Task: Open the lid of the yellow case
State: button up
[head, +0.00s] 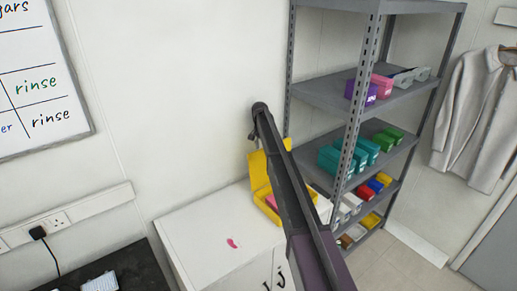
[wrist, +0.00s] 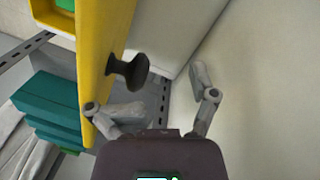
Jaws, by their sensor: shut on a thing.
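The yellow case (head: 264,207) stands on the white cabinet, partly hidden behind my arm. Its lid (head: 257,172) is raised, standing roughly upright at the back, and something pink shows inside the case. In the wrist view the lid (wrist: 94,45) fills the upper left, with a round black knob (wrist: 128,70) on its face. My gripper (wrist: 152,102) is at the lid, with its left finger at the lid's lower edge and the right finger to the right of the knob. The exact contact is hard to see.
A grey shelf rack (head: 340,95) with coloured bins stands close right of the white cabinet (head: 190,235). A small pink piece (head: 232,243) lies on the cabinet top. The wall is close behind. A dark surface (head: 130,270) is at the lower left.

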jog(key=shift+s+a+f, duration=0.2)
jog(key=shift+s+a, duration=0.05)
jog(key=o, duration=0.9)
jog(key=shift+w+f, duration=0.1)
jog(key=shift+o, duration=0.2)
jog(key=shift+w+d+f, duration=0.1)
jog(key=shift+w+f, duration=0.15)
jog(key=shift+w, duration=0.25)
jog(key=shift+r+p, duration=0.1)
jog(key=shift+p, duration=0.2)
